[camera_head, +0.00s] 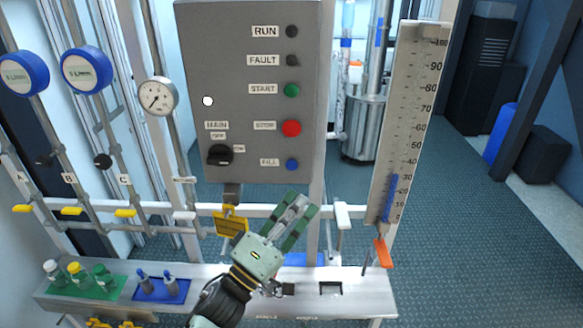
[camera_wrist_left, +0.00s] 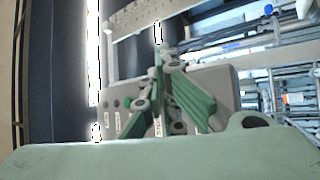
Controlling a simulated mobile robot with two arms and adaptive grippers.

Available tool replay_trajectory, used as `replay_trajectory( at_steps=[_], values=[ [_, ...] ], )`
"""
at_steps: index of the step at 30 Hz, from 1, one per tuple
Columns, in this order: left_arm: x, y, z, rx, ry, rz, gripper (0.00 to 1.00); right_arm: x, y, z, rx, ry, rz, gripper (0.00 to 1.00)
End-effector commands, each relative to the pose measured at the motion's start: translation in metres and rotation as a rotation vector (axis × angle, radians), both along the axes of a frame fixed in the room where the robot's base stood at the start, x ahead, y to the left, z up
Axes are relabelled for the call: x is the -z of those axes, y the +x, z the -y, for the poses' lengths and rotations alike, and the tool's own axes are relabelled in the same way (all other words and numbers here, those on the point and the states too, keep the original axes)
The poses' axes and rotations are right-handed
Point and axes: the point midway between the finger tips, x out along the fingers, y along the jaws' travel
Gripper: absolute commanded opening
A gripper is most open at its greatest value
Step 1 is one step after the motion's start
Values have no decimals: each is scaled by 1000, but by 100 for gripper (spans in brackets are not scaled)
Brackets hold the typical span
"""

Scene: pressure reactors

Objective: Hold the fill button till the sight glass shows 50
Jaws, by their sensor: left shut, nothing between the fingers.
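The blue fill button (camera_head: 292,165) is at the lower right of the grey control box (camera_head: 240,80), beside its FILL label. The sight glass (camera_head: 410,110) stands to the right with a printed scale up to 100. Its blue column (camera_head: 389,198) reaches about the 30 mark. My left gripper (camera_head: 299,203) is shut and empty, its green fingertips just below the fill button in the head view and seemingly apart from it. In the left wrist view the green fingers (camera_wrist_left: 178,95) show before the grey box (camera_wrist_left: 222,85); the button cannot be made out there. My right gripper is out of view.
Above the fill button are a red stop button (camera_head: 291,128) and green start button (camera_head: 291,90). The black main switch (camera_head: 220,154) is left. An orange handle (camera_head: 384,253) is below the sight glass. Bottles stand on a green mat (camera_head: 90,292).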

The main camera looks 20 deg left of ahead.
Motion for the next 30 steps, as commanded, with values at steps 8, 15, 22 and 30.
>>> replay_trajectory(
  at_steps=[8,15,22,30],
  values=[
    [2,39,-12,-2,4,4,0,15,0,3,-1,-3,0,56],
    [0,63,-18,-1,2,1,0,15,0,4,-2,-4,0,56],
    [0,71,-21,0,1,0,0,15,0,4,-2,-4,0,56],
    [0,71,-21,0,1,0,0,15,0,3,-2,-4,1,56]
  ],
)
